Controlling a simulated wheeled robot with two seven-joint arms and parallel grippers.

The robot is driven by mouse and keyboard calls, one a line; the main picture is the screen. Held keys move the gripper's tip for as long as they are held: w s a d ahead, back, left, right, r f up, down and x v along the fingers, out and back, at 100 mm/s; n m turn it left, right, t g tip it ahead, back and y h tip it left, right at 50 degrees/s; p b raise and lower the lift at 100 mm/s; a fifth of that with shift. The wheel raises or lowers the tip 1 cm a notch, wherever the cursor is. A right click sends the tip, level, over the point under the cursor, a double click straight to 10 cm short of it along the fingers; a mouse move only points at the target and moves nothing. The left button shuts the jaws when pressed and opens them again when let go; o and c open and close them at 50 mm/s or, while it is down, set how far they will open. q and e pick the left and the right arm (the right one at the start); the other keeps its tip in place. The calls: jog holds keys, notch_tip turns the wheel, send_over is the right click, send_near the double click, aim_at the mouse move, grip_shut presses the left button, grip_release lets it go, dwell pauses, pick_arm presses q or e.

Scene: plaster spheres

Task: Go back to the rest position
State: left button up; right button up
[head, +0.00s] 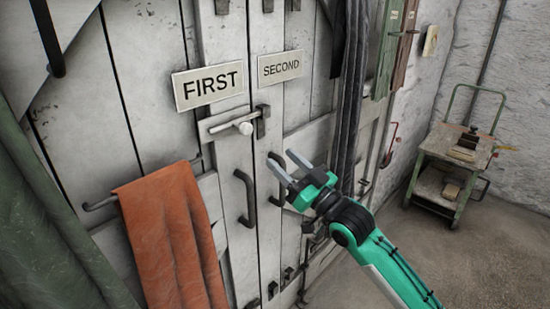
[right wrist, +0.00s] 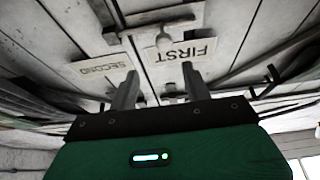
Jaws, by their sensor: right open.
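My right gripper (head: 285,162) is open and empty in the head view, in front of the white double doors. Its fingers point up and left toward the doors, near the dark handles. In the right wrist view its two fingers (right wrist: 157,88) stand apart with nothing between them. My left gripper is not in the head view.
The doors carry a FIRST sign (head: 208,85), a SECOND sign (head: 281,67), a bolt with a pale knob (head: 244,128) and a dark handle (head: 246,198). An orange cloth (head: 172,240) hangs on a rail. A trolley (head: 455,155) stands right on open floor.

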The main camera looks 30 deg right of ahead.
jog(key=shift+s+d+f, duration=0.1)
jog(key=shift+s, duration=0.2)
dwell(0.4)
jog(key=w+d+f+m+g+h, duration=0.2)
jog(key=w+d+f+h, duration=0.1)
jog(key=f, duration=1)
jog(key=w+d+f+m+g+h, duration=0.1)
jog(key=w+d+f+g+h, duration=0.15)
jog(key=f, duration=1.15)
jog(key=s+f+g+h, duration=0.1)
jog(key=s+f+g, duration=0.35)
jog(key=f, duration=1.35)
jog(key=s+f+g+h, duration=0.15)
jog(key=s+f, duration=0.65)
jog(key=f, duration=0.9)
jog(key=s+a+f+g, duration=0.3)
jog(key=s+f+g, duration=0.1)
jog(key=s+f, duration=0.9)
jog(key=s+a+f+g, duration=0.1)
jog(key=s+f, duration=0.3)
jog(key=s, duration=0.5)
jog(key=s+a+f+n+g, duration=0.1)
jog(key=s+a+f+g, duration=0.1)
jog(key=s, duration=0.8)
jog(key=s+a+f+g, duration=0.2)
jog(key=s+f, duration=0.4)
jog(key=s, duration=0.3)
jog(key=shift+s+a, duration=0.3)
jog(key=shift+a, duration=0.3)
